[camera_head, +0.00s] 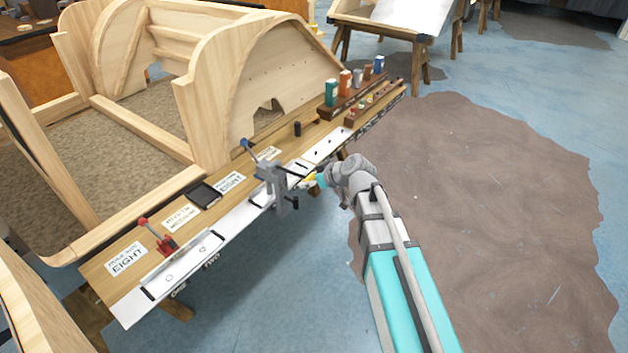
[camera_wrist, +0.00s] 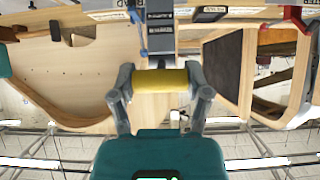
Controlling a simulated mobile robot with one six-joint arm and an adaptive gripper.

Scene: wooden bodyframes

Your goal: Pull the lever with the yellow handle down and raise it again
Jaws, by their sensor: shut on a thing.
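The lever's yellow handle (camera_wrist: 160,80) lies crosswise between the two fingers of my gripper (camera_wrist: 162,88) in the wrist view. My gripper is shut on it. In the head view only a small bit of the yellow handle (camera_head: 308,180) shows at the tip of my gripper (camera_head: 317,181), just right of the grey lever device (camera_head: 274,180). The device stands on the front edge of the workbench. My gripper partly hides the handle there, and the exact angle of the lever is hard to tell.
The workbench (camera_head: 108,265) carries a red-handled clamp (camera_head: 163,240), a blue handle (camera_head: 247,146), label cards and a dark tray (camera_head: 204,195). Small bottles (camera_head: 331,92) stand at its far end. A wooden bodyframe (camera_head: 208,110) is behind. The floor (camera_head: 490,200) at right is clear.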

